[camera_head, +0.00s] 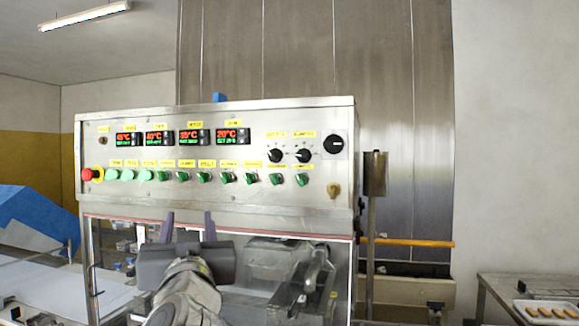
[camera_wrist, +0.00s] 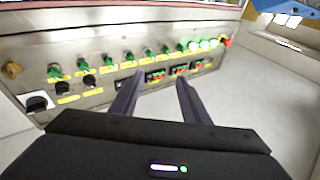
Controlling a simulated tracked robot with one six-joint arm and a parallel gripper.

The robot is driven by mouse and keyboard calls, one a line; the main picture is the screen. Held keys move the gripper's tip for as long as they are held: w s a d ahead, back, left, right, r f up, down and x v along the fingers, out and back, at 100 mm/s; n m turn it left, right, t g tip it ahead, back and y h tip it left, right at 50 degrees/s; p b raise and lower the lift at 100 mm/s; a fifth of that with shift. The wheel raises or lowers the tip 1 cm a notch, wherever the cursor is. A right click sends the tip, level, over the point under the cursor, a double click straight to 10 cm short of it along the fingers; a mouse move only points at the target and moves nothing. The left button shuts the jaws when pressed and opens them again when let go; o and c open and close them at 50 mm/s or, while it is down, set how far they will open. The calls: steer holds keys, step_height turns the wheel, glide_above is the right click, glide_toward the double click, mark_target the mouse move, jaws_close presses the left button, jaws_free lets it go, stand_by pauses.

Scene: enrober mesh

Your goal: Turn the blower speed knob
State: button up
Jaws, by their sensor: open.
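A steel control panel (camera_head: 110,195) fills the middle of the head view. Two black pointer knobs sit at its right, a left one (camera_head: 276,155) and a right one (camera_head: 303,155), each under a yellow label. The labels are too small to read surely, so I cannot tell which is the blower speed knob. In the wrist view the panel is upside down, and the two black knobs (camera_wrist: 62,88) (camera_wrist: 89,80) are at the left. My gripper (camera_head: 188,226) is open and empty, below and left of them. Its two dark fingers (camera_wrist: 157,88) point up, apart from the knobs.
A row of green switches (camera_head: 203,177) runs under the digital displays (camera_head: 194,137). A red emergency button (camera_head: 88,174) is at the left end. A larger black dial (camera_head: 333,145) and a brass key switch (camera_head: 333,190) are at the right. A tray (camera_head: 545,311) sits far right.

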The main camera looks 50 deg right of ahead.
steer(key=s+d+r+m+g+h, duration=0.3)
steer(key=s+d+r+m+h, duration=0.1)
steer(key=d+h, duration=0.2)
steer(key=m+g+h, duration=0.4)
steer(key=m+g, duration=0.1)
steer(key=g, duration=0.2)
glide_toward(300, 158)
steer(key=v, duration=0.5)
steer(key=shift+d+r, duration=0.1)
steer(key=shift+r, duration=0.1)
steer(key=shift+x, duration=6.85)
steer(key=shift+f, duration=0.15)
steer(key=shift+c, duration=0.2)
steer(key=c, duration=0.9)
steer(key=shift+c, duration=0.2)
